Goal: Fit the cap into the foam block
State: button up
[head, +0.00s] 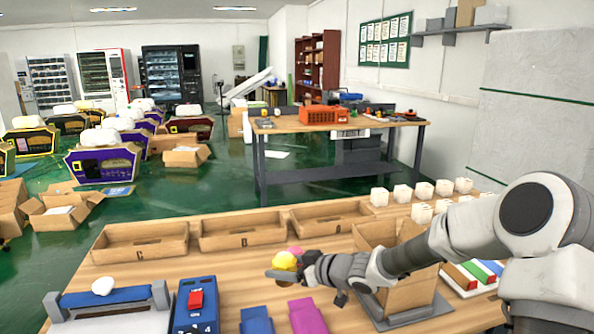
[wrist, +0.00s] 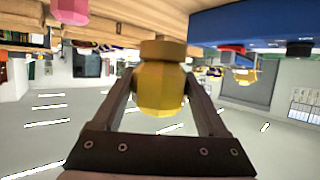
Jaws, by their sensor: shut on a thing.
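In the head view the yellow cap (head: 284,261) is held above the wooden table, with my gripper (head: 290,268) reaching from the right. I cannot tell for sure which thing is the foam block. Several small white blocks (head: 402,193) stand at the table's back right, and a blue pad with a white lump (head: 103,286) on it rests on a grey stand at front left.
A pink piece (head: 295,250) shows just behind the cap and in the wrist view (wrist: 70,10). Wooden trays (head: 140,241) line the back edge. A blue box with a red button (head: 195,302) stands at the front. An open cardboard box (head: 376,236) is under my arm.

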jog(key=shift+s+r+m+t+h+p, duration=0.3)
jog(key=shift+r+m+h+p, duration=0.1)
jog(key=shift+r+p, duration=0.2)
jog(key=shift+s+d+r+m+t+h+p, duration=0.15)
jog(key=shift+s+d+m+t+h+p, duration=0.05)
jog(key=shift+d+m+t+h+p, duration=0.35)
jog(key=s+d+f+m+t+h+p, duration=0.1)
jog(key=s+d+m+t+h+p, duration=0.2)
jog(key=d, duration=0.5)
jog(key=s+d+f+m+t+h+p, duration=0.1)
jog(key=s+d+m+h+p, duration=0.1)
jog(key=d+m+h, duration=0.5)
jog(key=w+n+y+b, duration=0.1)
jog(key=b, duration=0.3)
jog(key=w+a+n+y+b, duration=0.1)
jog(key=w+n+y+b, duration=0.1)
jog(key=b, duration=0.1)
jog(key=w+f+n+g+y+b, duration=0.1)
jog(key=w+b, duration=0.1)
jog(key=b, duration=0.2)
jog(key=shift+w+a+b, duration=0.1)
jog(key=shift+a+b, duration=0.2)
jog(key=shift+b, duration=0.05)
jog(key=shift+n, duration=0.25)
notch_tip(320, 180, down, 10)
jog(key=b, duration=0.3)
jog(key=shift+r, duration=0.15)
